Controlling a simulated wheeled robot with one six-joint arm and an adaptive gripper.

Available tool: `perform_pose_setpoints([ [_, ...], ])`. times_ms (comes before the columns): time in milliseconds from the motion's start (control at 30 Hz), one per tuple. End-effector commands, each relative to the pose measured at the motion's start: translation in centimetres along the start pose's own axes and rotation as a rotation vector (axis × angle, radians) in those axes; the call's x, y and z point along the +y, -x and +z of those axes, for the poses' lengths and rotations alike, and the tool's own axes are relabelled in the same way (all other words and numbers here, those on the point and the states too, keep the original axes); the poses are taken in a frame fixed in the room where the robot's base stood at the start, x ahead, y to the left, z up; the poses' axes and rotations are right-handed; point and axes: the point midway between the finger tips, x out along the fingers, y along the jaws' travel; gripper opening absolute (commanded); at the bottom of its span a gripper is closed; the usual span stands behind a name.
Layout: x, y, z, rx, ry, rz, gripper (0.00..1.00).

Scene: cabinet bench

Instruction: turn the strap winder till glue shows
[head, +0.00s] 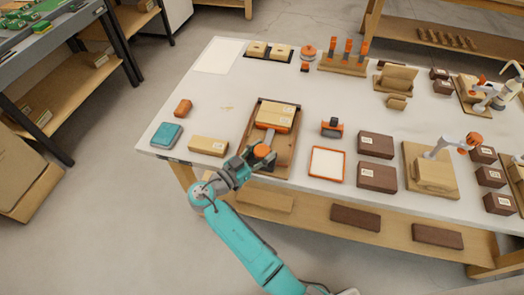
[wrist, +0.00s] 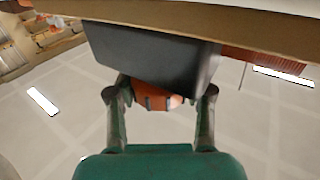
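The strap winder seems to be the brown wooden tray (head: 285,160) near the table's front edge, with a grey strap (head: 268,138) and an orange knob (head: 262,151) at its near end. Two stacked tan boxes (head: 278,108) lie in it. My gripper (head: 250,158) is at the knob. In the wrist view my gripper (wrist: 165,92) has its fingers apart, one on each side of the orange knob (wrist: 155,99), with a gap visible at the right finger. A dark grey block (wrist: 150,55) sits behind the knob. I see no glue.
A tan box (head: 208,145) and a teal block (head: 166,135) lie to the left. An orange-rimmed white tray (head: 327,163) and dark brown boxes (head: 377,177) stand to the right. The white tabletop (head: 222,105) left of the winder is largely free.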

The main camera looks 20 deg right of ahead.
Motion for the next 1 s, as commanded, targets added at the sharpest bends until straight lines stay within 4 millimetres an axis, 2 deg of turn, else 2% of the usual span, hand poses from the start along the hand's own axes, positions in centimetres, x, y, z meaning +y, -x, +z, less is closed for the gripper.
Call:
perform_pose_setpoints([
  [33, 0.0, 0.0, 0.0, 0.000, -0.001, 0.000, 0.64],
  [100, 0.0, 0.0, 0.0, 0.000, -0.001, -0.001, 0.77],
  [400, 0.0, 0.1, 0.0, 0.000, 0.000, -0.002, 0.77],
  [533, -0.1, 0.9, 0.0, 0.000, 0.000, -0.004, 0.77],
  [667, -0.1, 2.9, 0.0, 0.000, 0.000, -0.006, 0.77],
  [1000, -0.1, 9.4, 0.0, 0.001, 0.000, -0.005, 0.77],
])
